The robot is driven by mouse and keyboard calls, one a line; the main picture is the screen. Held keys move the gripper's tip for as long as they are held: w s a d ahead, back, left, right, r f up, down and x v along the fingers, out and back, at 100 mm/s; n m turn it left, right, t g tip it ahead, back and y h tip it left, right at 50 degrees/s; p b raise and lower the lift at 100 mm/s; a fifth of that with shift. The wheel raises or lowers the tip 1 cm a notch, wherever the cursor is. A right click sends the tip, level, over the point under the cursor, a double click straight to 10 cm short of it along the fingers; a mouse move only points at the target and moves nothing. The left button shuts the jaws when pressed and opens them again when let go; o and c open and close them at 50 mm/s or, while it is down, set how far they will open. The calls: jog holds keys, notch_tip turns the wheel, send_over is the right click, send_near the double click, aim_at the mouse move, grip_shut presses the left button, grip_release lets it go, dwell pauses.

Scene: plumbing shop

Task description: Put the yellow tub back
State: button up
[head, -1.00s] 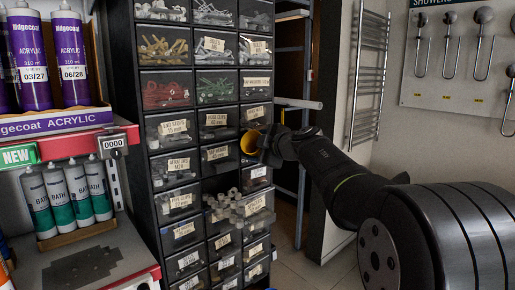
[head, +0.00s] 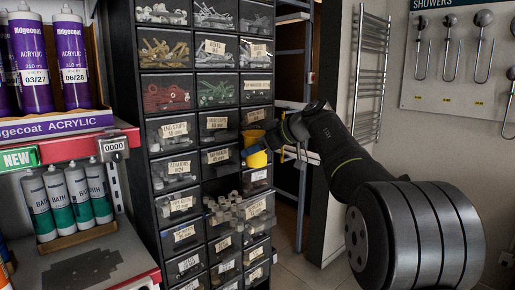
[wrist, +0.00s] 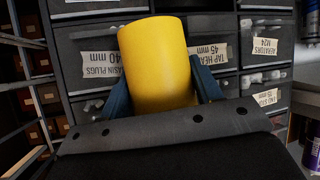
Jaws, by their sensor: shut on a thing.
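The yellow tub (head: 255,146) is held in front of the right column of the drawer cabinet in the head view. It looks close to upright, with its rim at the top. In the wrist view the tub (wrist: 157,62) fills the middle and leans slightly. My gripper (wrist: 160,88) is shut on it, with one blue finger on each side. In the head view my gripper (head: 264,143) reaches in from the right. The tub's inside and the drawer fronts directly behind it are hidden.
The black drawer cabinet (head: 189,118) has labelled drawers of screws and fittings. An open drawer of pale fittings (head: 238,208) sticks out below the tub. Shelves with purple tubes (head: 72,60) and green-white tubes (head: 80,192) stand at left. A towel rail (head: 369,75) hangs at right.

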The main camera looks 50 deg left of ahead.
jog(key=shift+s+m, duration=0.1)
jog(key=shift+m, duration=0.2)
